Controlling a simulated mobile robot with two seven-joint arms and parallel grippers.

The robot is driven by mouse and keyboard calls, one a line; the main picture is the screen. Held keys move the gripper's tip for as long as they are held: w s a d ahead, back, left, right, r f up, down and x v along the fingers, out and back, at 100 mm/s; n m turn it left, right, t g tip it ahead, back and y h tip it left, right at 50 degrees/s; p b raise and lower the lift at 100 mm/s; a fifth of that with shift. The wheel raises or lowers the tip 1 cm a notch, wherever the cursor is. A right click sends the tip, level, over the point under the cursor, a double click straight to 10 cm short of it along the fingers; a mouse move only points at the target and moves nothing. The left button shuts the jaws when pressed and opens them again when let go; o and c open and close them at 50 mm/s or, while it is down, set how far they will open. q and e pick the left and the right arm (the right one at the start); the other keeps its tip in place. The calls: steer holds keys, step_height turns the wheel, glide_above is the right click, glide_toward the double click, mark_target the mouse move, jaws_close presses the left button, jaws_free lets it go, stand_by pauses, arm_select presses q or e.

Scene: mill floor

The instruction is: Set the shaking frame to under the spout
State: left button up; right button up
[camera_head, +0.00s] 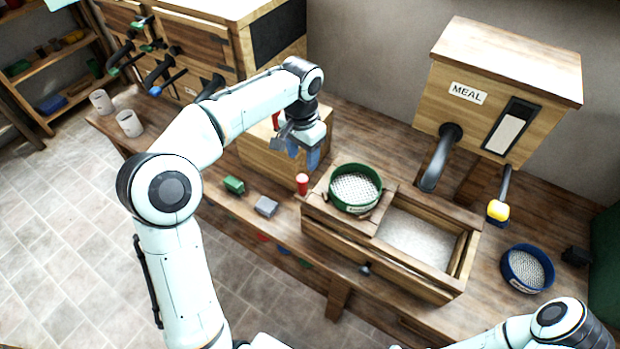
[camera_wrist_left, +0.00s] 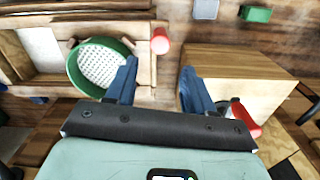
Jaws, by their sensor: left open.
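The shaking frame seems to be the wooden carriage (camera_head: 388,213) around the green-rimmed sieve (camera_head: 356,187), at the left end of the open wooden trough (camera_head: 380,275). A red upright knob (camera_head: 302,183) stands at its left; it also shows in the left wrist view (camera_wrist_left: 160,42). The dark curved spout (camera_head: 437,160) hangs from the MEAL box (camera_head: 505,85), to the right of the sieve and behind the trough. My left gripper (camera_head: 303,152) is open and empty, above and behind the knob. Its blue fingers (camera_wrist_left: 158,68) are apart from everything. My right gripper is out of view.
A wooden box (camera_head: 262,158) with a red part stands below my left gripper. A green block (camera_head: 234,185) and a grey block (camera_head: 266,206) lie left of the trough. A blue-rimmed sieve (camera_head: 527,269) and a yellow-ended lever (camera_head: 498,211) are at the right.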

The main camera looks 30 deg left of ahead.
mark_target(303, 186)
arm_select(q)
steer(key=f, duration=0.2)
steer(key=s+f, duration=0.1)
steer(key=f, duration=0.1)
steer(key=shift+s, duration=0.15)
steer(key=f, duration=0.2)
steer(key=f+b, duration=0.1)
steer(key=f, duration=0.5)
steer(key=shift+w+f, duration=0.15)
steer(key=shift+w, duration=0.15)
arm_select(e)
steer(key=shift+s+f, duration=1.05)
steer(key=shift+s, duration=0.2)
arm_select(q)
jaws_close()
